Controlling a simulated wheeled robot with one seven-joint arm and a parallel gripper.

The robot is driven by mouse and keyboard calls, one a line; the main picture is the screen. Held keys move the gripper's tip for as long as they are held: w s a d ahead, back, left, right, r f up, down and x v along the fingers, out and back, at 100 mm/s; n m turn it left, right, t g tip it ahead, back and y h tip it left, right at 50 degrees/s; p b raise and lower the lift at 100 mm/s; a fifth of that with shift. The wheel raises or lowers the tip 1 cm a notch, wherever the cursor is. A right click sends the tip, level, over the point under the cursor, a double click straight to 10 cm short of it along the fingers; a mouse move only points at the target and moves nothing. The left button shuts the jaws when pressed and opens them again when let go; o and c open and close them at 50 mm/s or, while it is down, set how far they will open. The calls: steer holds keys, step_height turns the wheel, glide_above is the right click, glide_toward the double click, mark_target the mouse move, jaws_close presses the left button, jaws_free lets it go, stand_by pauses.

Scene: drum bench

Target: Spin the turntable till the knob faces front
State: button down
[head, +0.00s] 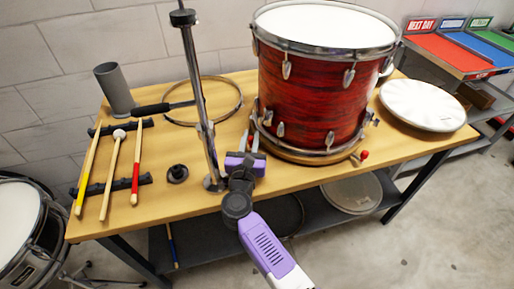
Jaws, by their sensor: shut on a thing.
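A wooden turntable (312,157) lies on the bench under a red drum (318,90). A red knob (364,155) stands out from its rim at the front right. My purple gripper (250,141) is at the turntable's left side, with its fingertips beside the rim. It is shut on a small red-tipped peg there, mostly hidden by the fingers. The drum stands upright on the turntable, with a white head and chrome rims and lugs.
A chrome pole (195,80) on a round base rises just left of my gripper. A metal hoop (225,119), a grey tube (115,90) and a rack of sticks (113,178) stand further left. A white drumhead (423,106) lies right. The bench's front right is clear.

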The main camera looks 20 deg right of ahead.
steer(key=shift+w+a+b, duration=0.3)
steer(key=shift+w+b, duration=0.25)
steer(key=shift+w, duration=0.4)
steer(key=c, duration=1.3)
jaws_free()
